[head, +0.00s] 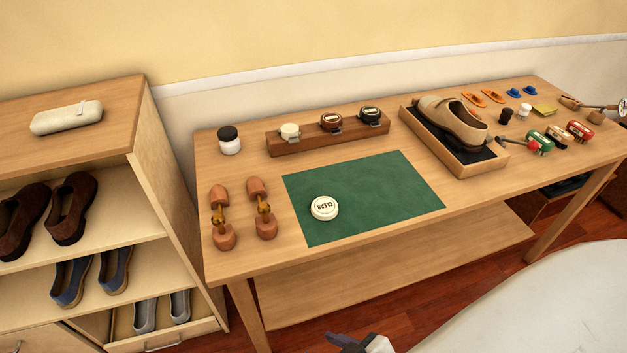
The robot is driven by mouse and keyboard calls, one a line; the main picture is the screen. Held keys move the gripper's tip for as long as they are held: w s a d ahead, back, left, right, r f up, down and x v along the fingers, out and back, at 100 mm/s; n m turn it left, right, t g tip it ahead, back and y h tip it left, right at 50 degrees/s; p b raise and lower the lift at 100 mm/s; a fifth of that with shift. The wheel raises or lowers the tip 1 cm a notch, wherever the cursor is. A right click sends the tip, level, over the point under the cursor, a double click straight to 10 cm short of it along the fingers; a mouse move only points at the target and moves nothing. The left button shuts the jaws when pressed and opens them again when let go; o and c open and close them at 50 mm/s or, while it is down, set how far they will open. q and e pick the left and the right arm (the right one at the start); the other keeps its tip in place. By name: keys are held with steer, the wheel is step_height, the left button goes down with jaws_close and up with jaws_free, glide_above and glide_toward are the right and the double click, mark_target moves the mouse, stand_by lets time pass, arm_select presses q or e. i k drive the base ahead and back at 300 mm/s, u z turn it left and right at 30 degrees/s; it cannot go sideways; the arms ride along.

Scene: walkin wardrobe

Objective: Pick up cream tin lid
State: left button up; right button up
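A round white disc with dark lettering, apparently the cream tin or its lid (324,208), lies flat on the left part of the green mat (385,195). I cannot tell whether a tin is under it. A cream-coloured tin (290,132) stands at the left of the wooden rack (290,147), beside a brown tin (331,121) and a black tin (370,115). At the bottom edge a dark and white tip, seemingly my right gripper (362,344), shows, well below the mat and touching nothing visible. Its fingers are mostly cut off. My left gripper is out of view.
Wooden shoe trees (262,208) lie left of the mat, with a dark-capped jar (229,140) behind. A tray (482,164) holding a beige shoe (453,121) stands to the right. Brushes and small tins crowd the right end. A shoe shelf (155,165) adjoins the table's left side.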

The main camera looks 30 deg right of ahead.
mark_target(323, 208)
steer(key=u, duration=1.95)
steer(key=k, duration=0.95)
steer(key=z, duration=1.7)
